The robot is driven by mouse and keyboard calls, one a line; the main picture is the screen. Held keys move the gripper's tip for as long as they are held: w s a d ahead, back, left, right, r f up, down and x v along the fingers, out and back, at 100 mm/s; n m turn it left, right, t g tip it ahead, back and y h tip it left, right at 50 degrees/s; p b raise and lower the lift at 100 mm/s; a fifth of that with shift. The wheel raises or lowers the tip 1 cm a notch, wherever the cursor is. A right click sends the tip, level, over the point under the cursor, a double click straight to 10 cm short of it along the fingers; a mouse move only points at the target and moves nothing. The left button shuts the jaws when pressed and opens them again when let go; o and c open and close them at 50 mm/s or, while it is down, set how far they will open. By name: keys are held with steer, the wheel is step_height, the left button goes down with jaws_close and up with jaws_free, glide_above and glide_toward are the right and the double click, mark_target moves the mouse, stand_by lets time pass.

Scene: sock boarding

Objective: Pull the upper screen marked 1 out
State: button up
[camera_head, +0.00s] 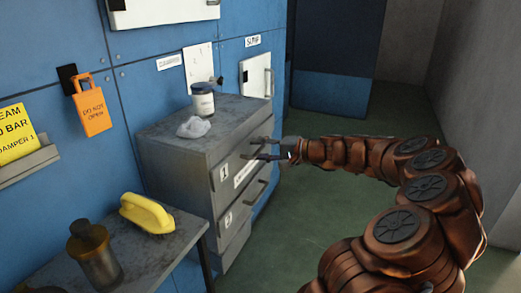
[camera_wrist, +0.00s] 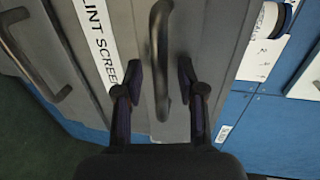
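The upper screen marked 1 (camera_head: 223,173) is the top grey front of a metal cabinet, and it sits in line with the cabinet face. Its dark bar handle (camera_wrist: 160,45) shows upright in the wrist view, next to a white "LINT SCREEN" label (camera_wrist: 97,35). My gripper (camera_head: 259,149) is at this handle in the head view. In the wrist view my gripper (camera_wrist: 160,78) is open, one finger on each side of the handle's lower end. Gaps show between the fingers and the bar. In the head view the fingers partly hide the handle.
A lower screen marked 2 (camera_head: 228,218) has its own handle (camera_wrist: 35,55). A jar (camera_head: 203,98) and a grey lint wad (camera_head: 193,127) sit on the cabinet top. A side table (camera_head: 165,257) holds a yellow brush (camera_head: 147,212) and a bottle (camera_head: 95,254). Green floor before the cabinet is clear.

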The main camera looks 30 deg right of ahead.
jaws_close()
stand_by(0.3)
stand_by(0.4)
